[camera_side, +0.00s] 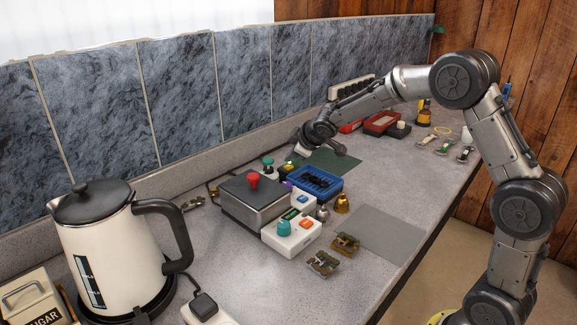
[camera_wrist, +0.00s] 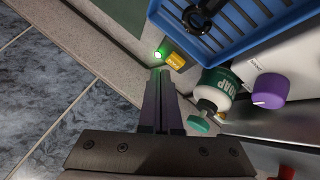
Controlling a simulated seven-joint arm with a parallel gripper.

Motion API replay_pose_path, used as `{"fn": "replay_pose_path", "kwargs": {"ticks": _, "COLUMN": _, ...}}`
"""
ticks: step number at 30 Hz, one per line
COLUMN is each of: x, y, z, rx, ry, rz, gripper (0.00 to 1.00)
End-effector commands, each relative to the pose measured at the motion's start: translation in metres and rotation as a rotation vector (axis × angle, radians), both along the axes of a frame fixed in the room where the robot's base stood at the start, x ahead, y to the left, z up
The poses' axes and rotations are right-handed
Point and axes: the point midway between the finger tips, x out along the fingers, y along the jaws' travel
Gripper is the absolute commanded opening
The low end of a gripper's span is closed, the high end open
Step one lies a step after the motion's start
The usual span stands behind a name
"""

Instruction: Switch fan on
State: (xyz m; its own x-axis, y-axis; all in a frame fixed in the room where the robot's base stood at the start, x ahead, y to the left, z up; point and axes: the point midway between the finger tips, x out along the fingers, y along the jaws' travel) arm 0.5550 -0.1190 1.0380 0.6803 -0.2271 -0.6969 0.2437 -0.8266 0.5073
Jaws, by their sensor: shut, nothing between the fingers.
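I cannot pick out a fan for certain in either view. A small yellow switch-like block (camera_wrist: 176,61) with a glowing green light (camera_wrist: 158,55) beside it lies just beyond my fingertips in the wrist view. The yellow block also shows in the side view (camera_side: 288,167). My gripper (camera_wrist: 162,72) is shut and empty, with its fingertips pointing at the block and light. Whether they touch is unclear. In the side view my gripper (camera_side: 299,153) is low over the counter by the wall.
A soap bottle (camera_wrist: 216,86) with a green cap stands close right of my fingers. A blue tray (camera_side: 325,178) holds dark items. A grey box (camera_side: 250,196) has a red knob, with a white control box (camera_side: 292,240) in front. A kettle (camera_side: 115,240) stands left. The tiled wall is close.

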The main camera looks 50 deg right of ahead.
Motion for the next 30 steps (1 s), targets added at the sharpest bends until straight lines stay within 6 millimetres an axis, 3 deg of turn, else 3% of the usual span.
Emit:
{"fn": "replay_pose_path", "kwargs": {"ticks": 7, "x": 0.0, "y": 0.0, "z": 0.004, "rx": 0.0, "ry": -0.002, "rz": -0.001, "gripper": 0.0}}
{"fn": "replay_pose_path", "kwargs": {"ticks": 24, "x": 0.0, "y": 0.0, "z": 0.055, "rx": -0.001, "ry": -0.003, "rz": 0.0, "gripper": 0.0}}
{"fn": "replay_pose_path", "kwargs": {"ticks": 30, "x": 0.0, "y": 0.0, "z": 0.06, "rx": 0.0, "ry": -0.001, "rz": 0.001, "gripper": 0.0}}
